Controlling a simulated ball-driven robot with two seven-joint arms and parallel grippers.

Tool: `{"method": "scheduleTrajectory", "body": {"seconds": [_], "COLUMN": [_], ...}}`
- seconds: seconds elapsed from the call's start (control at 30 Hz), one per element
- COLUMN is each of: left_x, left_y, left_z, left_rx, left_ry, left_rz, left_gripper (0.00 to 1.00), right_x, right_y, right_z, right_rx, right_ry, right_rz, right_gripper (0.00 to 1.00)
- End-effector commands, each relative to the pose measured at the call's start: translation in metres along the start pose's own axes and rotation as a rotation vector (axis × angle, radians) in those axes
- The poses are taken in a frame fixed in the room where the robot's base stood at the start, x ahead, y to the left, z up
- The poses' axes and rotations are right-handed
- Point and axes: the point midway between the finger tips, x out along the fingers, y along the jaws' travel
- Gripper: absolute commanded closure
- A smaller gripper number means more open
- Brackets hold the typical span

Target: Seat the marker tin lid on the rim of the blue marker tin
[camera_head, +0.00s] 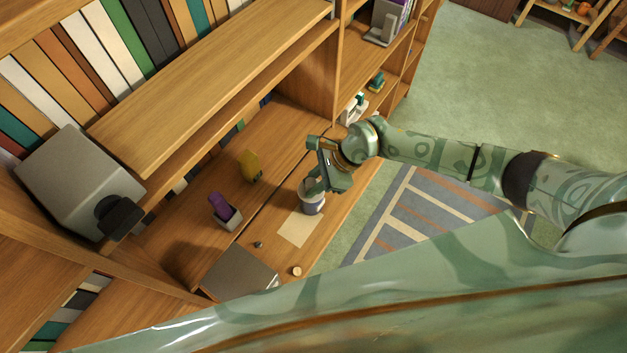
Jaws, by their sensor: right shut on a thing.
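My right gripper (326,177) reaches in from the right over the wooden shelf board and points down. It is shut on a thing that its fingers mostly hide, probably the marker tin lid. A small round tin (312,205), pale with a darker bluish band, stands upright just below the fingertips. The gripper covers part of its top, so I cannot tell whether the lid touches the rim. My left gripper is not in view.
A pale sheet (296,230) lies beside the tin. A purple item in a grey holder (228,217), a yellow object (250,166), a grey flat panel (238,270) and a small round piece (296,271) share the board. A grey box (75,180) stands left.

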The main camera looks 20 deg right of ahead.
Motion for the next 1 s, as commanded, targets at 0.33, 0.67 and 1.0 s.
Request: {"method": "scheduleTrajectory", "body": {"seconds": [0.33, 0.67, 1.0], "left_x": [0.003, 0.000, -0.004], "left_y": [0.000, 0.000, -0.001], "left_z": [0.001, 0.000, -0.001], "left_rx": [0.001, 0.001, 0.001], "left_ry": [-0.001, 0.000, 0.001], "left_rz": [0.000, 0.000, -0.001], "left_gripper": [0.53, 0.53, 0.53], "right_x": [0.002, -0.013, -0.101], "right_y": [0.000, -0.001, -0.001], "right_z": [-0.002, -0.002, -0.003], "right_rx": [0.000, -0.001, -0.001], "right_ry": [0.000, 0.002, 0.003], "right_rz": [0.000, -0.003, -0.004], "right_gripper": [0.51, 0.51, 0.51]}}
